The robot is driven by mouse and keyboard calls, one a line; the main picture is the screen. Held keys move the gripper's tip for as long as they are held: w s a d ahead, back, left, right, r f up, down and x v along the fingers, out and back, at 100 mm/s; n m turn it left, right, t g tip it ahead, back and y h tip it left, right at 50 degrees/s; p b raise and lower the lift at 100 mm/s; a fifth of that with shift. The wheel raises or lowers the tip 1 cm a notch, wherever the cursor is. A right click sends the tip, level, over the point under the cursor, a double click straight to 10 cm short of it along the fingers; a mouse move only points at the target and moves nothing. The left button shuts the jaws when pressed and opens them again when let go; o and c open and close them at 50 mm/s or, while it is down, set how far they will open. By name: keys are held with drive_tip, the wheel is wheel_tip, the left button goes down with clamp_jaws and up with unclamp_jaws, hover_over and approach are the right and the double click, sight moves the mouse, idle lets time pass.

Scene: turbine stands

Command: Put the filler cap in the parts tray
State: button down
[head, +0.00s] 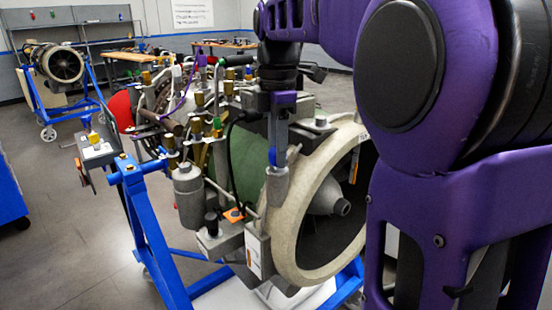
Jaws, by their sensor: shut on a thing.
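My gripper (280,160) points down in front of the green engine casing (247,160), beside the pale intake ring (300,205). It is shut on a grey cylindrical piece (278,188) at its fingertips. This may be the filler cap, but its shape is partly hidden and I cannot tell for sure. A small blue part (272,157) shows at the left of the fingers. A small grey tray-like platform (98,152) with a yellow-topped fitting is at the left of the stand; I cannot tell if it is the parts tray.
The engine rests on a blue stand (152,235). Fittings, hoses and a grey canister (189,195) crowd its left side. A black knob (211,223) stands low in front. A second engine (58,63) and workbenches (130,57) are behind. Floor at left (50,240) is clear.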

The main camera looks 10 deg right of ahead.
drive_tip(key=shift+r, duration=0.1)
drive_tip(key=shift+r+p, duration=0.65)
drive_tip(key=shift+r, duration=0.2)
drive_tip(key=shift+f, duration=0.15)
